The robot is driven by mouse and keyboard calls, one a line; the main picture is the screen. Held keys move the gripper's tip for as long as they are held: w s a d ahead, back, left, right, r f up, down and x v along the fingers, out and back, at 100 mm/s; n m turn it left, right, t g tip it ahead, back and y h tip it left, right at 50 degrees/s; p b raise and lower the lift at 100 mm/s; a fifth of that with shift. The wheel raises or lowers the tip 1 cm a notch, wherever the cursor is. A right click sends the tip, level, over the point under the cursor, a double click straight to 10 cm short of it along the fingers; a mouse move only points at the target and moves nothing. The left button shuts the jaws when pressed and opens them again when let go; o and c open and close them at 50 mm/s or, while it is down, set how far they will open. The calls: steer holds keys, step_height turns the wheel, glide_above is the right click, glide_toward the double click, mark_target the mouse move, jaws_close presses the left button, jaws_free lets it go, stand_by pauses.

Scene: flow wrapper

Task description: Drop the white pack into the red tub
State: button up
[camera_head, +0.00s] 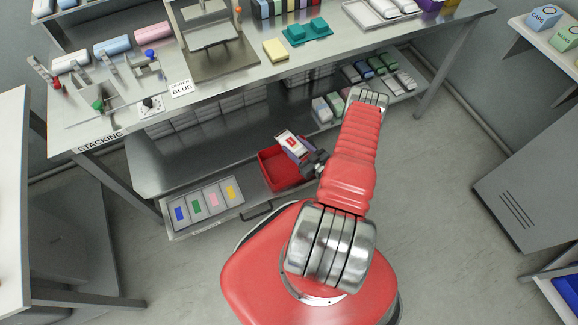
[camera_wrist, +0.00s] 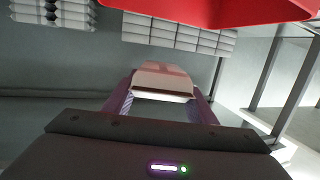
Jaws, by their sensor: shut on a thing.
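The white pack (camera_head: 288,138) with a red label is in my gripper (camera_head: 298,149) in the head view, over the back part of the red tub (camera_head: 278,174). The tub stands on the lower shelf, and its visible inside looks empty. In the wrist view the pack (camera_wrist: 163,78) sits between the two fingers of my gripper (camera_wrist: 162,98), which are shut on its sides. A red shape, likely the tub (camera_wrist: 225,14), fills the top of that view. The exact height of the pack over the tub cannot be told.
The steel bench (camera_head: 330,50) overhangs behind.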

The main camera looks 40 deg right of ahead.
steer(key=shift+f, duration=2.05)
steer(key=o, duration=1.1)
steer(key=shift+o, duration=0.2)
steer(key=shift+s, duration=0.1)
steer(key=s+r, duration=0.2)
steer(key=s, duration=1.1)
steer(key=shift+s+a, duration=0.2)
steer(key=shift+s, duration=0.05)
